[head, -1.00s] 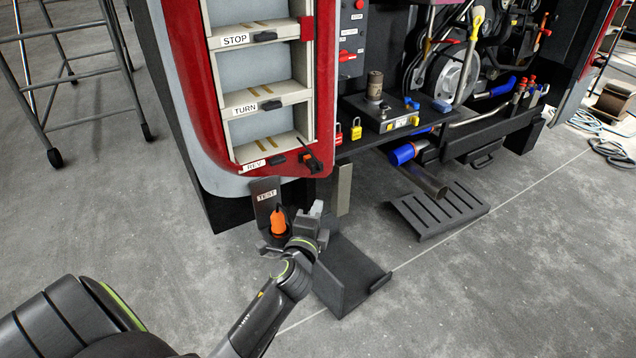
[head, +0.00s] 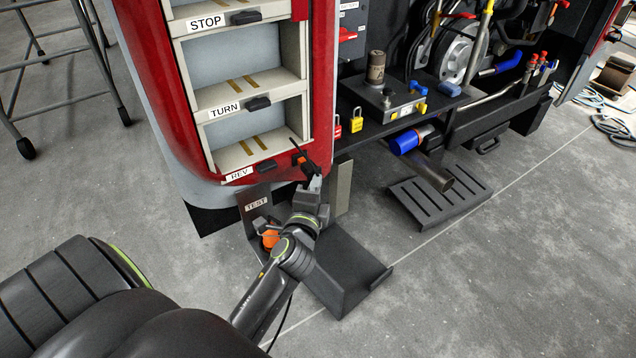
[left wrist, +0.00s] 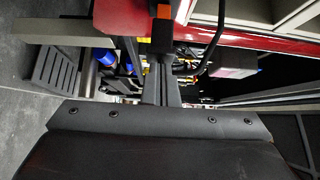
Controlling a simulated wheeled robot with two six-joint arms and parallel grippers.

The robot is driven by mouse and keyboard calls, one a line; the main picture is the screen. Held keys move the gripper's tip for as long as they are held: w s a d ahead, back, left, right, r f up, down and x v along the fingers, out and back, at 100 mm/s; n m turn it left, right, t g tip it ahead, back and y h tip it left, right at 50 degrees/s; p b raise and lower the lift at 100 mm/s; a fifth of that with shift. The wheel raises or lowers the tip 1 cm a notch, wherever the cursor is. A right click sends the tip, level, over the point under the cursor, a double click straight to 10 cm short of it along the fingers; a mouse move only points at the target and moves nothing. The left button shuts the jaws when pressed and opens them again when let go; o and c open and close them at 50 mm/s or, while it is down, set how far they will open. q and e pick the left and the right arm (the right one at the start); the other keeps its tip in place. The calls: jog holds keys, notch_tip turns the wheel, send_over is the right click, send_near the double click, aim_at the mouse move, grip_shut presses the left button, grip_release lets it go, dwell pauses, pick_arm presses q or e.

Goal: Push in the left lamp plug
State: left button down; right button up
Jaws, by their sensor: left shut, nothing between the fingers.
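The left lamp plug (head: 303,162), black with an orange part, sits at the lower right corner of the red lamp housing, beside the REV label. A black cable runs from it. My left gripper (head: 315,185) is shut and empty, its tip just below the plug. My right gripper is not in view.
The lamp housing (head: 182,98) has STOP, TURN and REV compartments. Below it stands a TEST bracket (head: 252,204) with an orange piece (head: 270,238) partly behind my arm. Grey floor is clear at lower right.

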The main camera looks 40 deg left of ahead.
aim_at(310, 170)
pick_arm(q)
jog(key=shift+w+a, duration=0.35)
jog(key=shift+a, duration=0.3)
jog(key=shift+w+a, duration=0.3)
jog(key=shift+a, duration=0.35)
jog(key=shift+d+r, duration=0.1)
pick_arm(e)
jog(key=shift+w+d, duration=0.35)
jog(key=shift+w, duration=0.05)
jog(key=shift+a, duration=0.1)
